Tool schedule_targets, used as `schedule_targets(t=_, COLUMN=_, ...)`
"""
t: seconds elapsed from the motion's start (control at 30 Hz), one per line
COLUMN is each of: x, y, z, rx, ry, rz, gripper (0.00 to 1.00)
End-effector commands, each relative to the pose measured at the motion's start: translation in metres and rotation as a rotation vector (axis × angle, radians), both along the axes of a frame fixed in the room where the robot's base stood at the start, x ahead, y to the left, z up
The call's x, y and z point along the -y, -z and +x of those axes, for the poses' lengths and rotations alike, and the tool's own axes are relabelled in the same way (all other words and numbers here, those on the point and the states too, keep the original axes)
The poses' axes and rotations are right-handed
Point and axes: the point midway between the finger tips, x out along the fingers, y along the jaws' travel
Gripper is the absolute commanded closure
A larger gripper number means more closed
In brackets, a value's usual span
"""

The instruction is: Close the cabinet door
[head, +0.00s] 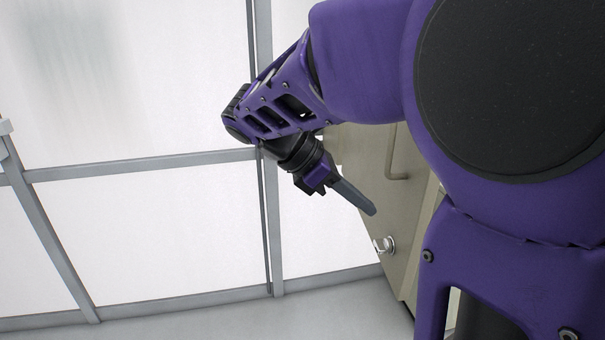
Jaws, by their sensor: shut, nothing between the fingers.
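The beige cabinet door (403,209) shows behind my arm, right of the middle in the head view. It has a bar handle (391,155) on its upper part and a round silver fitting (385,244) lower down. My gripper (370,209) is shut and empty, its fingers pointing down and right. In the picture the fingertips lie in front of the door, between the handle and the fitting; I cannot tell whether they touch it. My arm hides much of the cabinet, and how far the door stands open cannot be told.
A frosted panel wall (140,215) with grey metal frames fills the left and middle. A pale grey floor or surface (270,318) runs along the bottom and looks clear. My large purple arm links block the right side of the view.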

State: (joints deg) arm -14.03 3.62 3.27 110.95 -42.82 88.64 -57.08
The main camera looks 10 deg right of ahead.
Motion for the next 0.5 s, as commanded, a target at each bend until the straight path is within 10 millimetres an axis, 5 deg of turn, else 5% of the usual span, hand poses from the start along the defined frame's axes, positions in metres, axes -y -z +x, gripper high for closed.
schedule_targets(t=0.13, x=0.023, y=0.021, z=-0.003, rx=0.000, ry=0.003, rz=0.000, gripper=1.00)
schedule_targets(t=0.5, x=0.058, y=0.017, z=-0.006, rx=0.001, ry=0.001, rz=0.002, gripper=1.00)
